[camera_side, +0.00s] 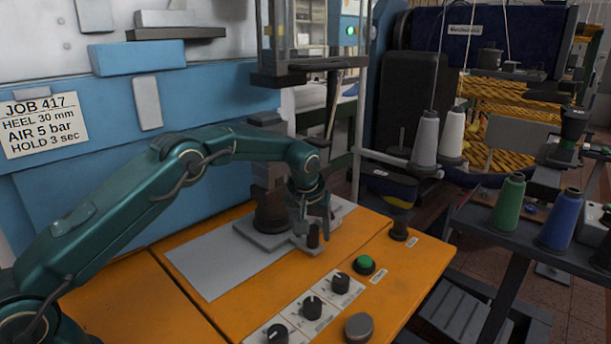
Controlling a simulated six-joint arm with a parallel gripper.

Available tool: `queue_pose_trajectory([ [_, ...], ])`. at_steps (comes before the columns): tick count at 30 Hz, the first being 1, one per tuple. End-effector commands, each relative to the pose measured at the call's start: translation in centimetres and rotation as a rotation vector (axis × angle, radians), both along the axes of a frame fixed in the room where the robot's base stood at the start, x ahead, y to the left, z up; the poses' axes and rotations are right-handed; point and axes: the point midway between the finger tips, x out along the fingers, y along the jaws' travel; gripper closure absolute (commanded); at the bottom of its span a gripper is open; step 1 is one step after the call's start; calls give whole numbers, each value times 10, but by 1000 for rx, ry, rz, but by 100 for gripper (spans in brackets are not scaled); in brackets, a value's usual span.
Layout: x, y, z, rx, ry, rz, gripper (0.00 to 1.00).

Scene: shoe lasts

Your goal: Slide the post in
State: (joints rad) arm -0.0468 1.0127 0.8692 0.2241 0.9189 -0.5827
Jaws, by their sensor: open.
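My gripper (314,220) points down over the right end of a grey metal block on the orange bench top. Its jaws are open around the upper part of a small dark brown post (313,238). The post stands upright at the grey block (294,241). Its top is partly hidden by the fingers. I cannot tell how deep its lower end sits in the block.
A dark brown stand (271,212) rises just left of my gripper. A grey sheet (215,270) covers the bench there. A green button (364,264), several knobs (312,307) and a dark knob (399,230) stand in front and to the right. A press head (285,78) hangs above.

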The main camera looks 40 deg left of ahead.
Motion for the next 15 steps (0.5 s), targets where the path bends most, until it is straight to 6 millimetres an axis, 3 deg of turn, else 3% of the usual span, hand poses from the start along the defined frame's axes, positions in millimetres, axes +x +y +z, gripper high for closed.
queue_pose_trajectory([
  [15, -16, -10, 46, 0, -2, 0, 36],
])
